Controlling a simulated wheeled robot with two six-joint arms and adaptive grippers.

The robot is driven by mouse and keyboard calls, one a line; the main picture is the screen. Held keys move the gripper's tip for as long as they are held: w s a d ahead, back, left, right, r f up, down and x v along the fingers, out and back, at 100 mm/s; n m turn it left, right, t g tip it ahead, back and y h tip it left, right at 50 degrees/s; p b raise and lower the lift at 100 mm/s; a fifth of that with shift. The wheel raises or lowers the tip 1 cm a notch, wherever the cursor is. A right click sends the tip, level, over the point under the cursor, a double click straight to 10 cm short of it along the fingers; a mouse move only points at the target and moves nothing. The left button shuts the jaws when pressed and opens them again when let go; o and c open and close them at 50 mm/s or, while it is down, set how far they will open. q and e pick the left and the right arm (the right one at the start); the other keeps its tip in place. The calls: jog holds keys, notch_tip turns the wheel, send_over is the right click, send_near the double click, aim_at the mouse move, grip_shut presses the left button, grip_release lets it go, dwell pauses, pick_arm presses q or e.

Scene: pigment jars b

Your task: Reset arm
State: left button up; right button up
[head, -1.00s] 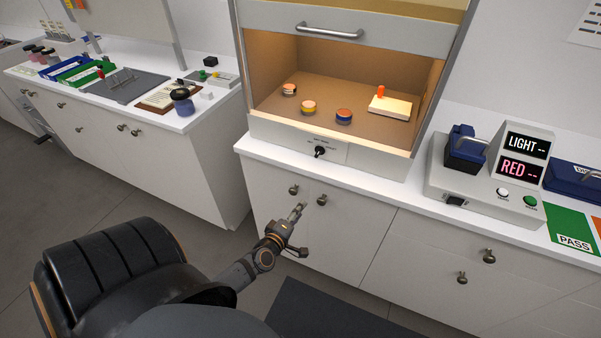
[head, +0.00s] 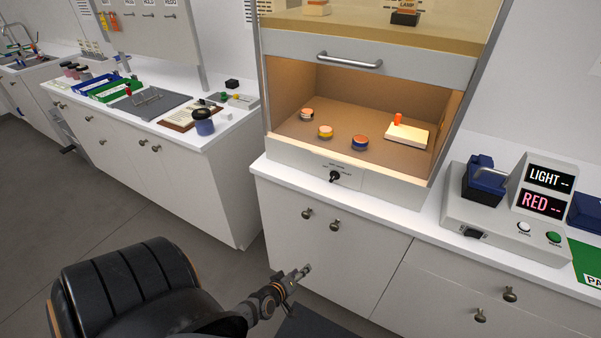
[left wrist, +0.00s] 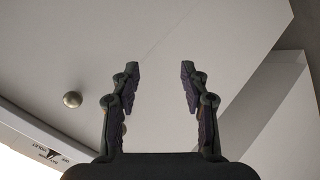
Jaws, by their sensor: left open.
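My left gripper (head: 301,272) is low in the head view, in front of the white cabinet doors (head: 335,260) and below the counter top. In the left wrist view my left gripper (left wrist: 160,85) shows its two fingers wide apart, with nothing between them. Cabinet front and a round knob (left wrist: 72,99) show behind it. My right gripper is not in view.
An open lit booth (head: 360,110) holds several small jars (head: 326,132) and a pale block (head: 407,136) with an orange knob. A meter (head: 505,205) reading LIGHT and RED stands right. A dark blue jar (head: 203,124) stands on the left counter.

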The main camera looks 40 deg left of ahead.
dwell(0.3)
pick_arm(q)
jog(key=s+d+f+m+g, duration=0.1)
jog(key=s+f+m+g, duration=0.2)
jog(key=s+f, duration=0.4)
jog(key=s+d+f+m+g, duration=0.2)
jog(key=s+f+m+g, duration=0.2)
jog(key=s, duration=0.9)
jog(key=s+d+f+m+g, duration=0.2)
jog(key=s+f+m, duration=0.3)
jog(key=s+f, duration=0.5)
jog(key=shift+s+d+f+g+h, duration=0.25)
jog(key=shift+s+f+g+h, duration=0.2)
jog(key=shift+g, duration=0.25)
